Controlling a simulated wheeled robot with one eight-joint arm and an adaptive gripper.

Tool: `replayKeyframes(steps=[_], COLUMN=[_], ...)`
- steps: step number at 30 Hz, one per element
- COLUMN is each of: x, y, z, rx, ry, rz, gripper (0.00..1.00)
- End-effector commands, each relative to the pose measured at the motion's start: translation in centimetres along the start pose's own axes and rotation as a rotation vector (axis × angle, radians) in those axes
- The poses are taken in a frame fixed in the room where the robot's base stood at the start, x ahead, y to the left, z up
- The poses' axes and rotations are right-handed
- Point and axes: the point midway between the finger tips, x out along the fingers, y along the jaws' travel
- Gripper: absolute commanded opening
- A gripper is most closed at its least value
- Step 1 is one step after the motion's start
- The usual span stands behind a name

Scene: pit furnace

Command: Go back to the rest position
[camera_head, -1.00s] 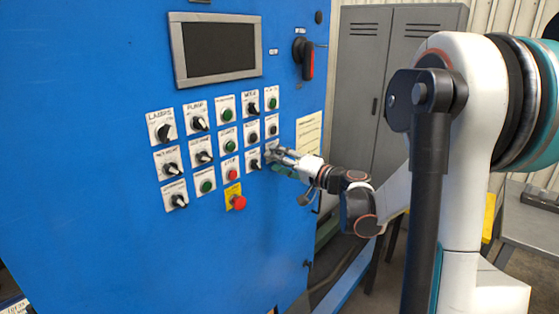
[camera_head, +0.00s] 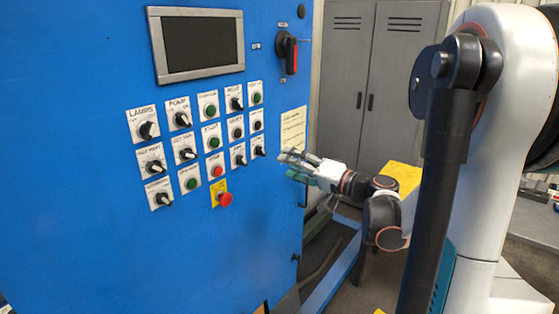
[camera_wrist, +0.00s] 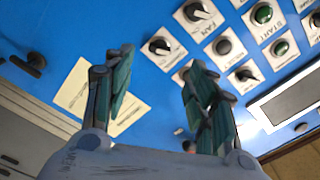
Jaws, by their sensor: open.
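My gripper (camera_head: 287,165) is in front of the right part of the blue control panel (camera_head: 115,240), to the right of the knobs and in front of the lower part of the yellow paper label (camera_head: 293,130). In the wrist view my gripper (camera_wrist: 158,75) has its two green-padded fingers spread apart with nothing between them. The label (camera_wrist: 75,90) shows partly behind the left finger. Several knobs and buttons, such as a black knob (camera_wrist: 160,45), lie beyond the fingers.
The panel carries a dark screen (camera_head: 204,45), a red emergency button (camera_head: 225,198) on a yellow plate and a red-black rotary switch (camera_head: 290,53). Grey lockers (camera_head: 385,80) stand behind. A yellow object (camera_head: 402,175) is behind my arm.

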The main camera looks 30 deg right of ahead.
Motion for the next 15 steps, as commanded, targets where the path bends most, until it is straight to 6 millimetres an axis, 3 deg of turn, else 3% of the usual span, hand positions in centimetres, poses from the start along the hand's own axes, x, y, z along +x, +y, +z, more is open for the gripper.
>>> replayKeyframes(steps=[6, 15], x=[-1.6, -1.6], y=[0.0, 0.0], z=[0.0, 0.1], rx=[0.000, 0.000], ry=[0.000, -0.001], rz=[0.000, 0.000], gripper=[0.52, 0.52])
